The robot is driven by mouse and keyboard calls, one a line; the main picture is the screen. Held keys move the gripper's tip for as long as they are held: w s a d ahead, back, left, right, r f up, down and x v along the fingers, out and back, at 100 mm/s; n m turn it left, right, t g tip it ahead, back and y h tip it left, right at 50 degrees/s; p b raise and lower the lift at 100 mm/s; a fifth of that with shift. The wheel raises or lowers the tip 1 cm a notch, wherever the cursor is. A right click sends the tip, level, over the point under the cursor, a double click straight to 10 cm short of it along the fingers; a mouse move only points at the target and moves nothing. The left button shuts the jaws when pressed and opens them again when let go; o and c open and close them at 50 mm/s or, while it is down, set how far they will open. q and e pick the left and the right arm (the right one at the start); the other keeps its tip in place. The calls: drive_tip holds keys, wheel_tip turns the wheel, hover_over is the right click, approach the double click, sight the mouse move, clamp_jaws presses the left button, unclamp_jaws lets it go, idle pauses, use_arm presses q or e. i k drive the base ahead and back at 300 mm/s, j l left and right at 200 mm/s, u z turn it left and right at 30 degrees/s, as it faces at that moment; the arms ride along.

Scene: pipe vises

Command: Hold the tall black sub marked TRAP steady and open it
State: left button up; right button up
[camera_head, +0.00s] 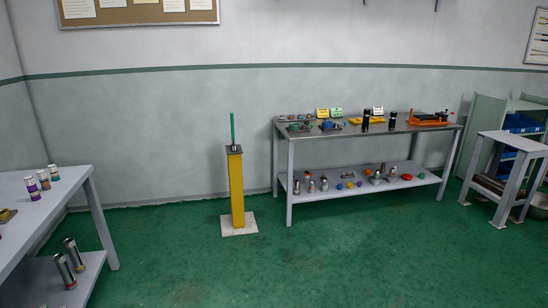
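Two upright black cylinders stand on the far workbench (340,141). The left black cylinder (366,121) looks slightly taller than the right black cylinder (392,120). They are too small to read any marking, so I cannot tell which one is marked TRAP. Neither of my grippers is in view.
A yellow post (236,190) with a green handle stands left of the workbench. An orange tool (428,120) lies at its right end. Its lower shelf holds several small parts. A grey table (60,195) is at left, a small stand (512,143) at right. Green floor between is clear.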

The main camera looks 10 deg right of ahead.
sight(365, 118)
drive_tip(key=i+l, duration=0.2)
drive_tip(key=l, duration=0.2)
drive_tip(key=i+l, duration=0.2)
drive_tip(key=l, duration=0.15)
drive_tip(key=i+l, duration=0.2)
drive_tip(key=l, duration=0.2)
drive_tip(key=i+l, duration=0.2)
drive_tip(key=l, duration=0.2)
drive_tip(key=i+l, duration=0.2)
drive_tip(key=l, duration=0.15)
drive_tip(key=i+l+u, duration=0.1)
drive_tip(key=l, duration=0.3)
drive_tip(key=i+l, duration=0.45)
drive_tip(key=l, duration=0.35)
drive_tip(key=i+l, duration=0.15)
drive_tip(key=l, duration=0.35)
drive_tip(key=i+l, duration=0.15)
drive_tip(key=l, duration=0.35)
drive_tip(key=i+l, duration=0.15)
drive_tip(key=l, duration=0.35)
drive_tip(key=i+l, duration=0.15)
drive_tip(key=l, duration=0.35)
drive_tip(key=i+l, duration=0.15)
drive_tip(key=l, duration=0.35)
drive_tip(key=i+l, duration=0.2)
drive_tip(key=l, duration=0.3)
drive_tip(key=i+l+u, duration=0.1)
drive_tip(key=l, duration=0.35)
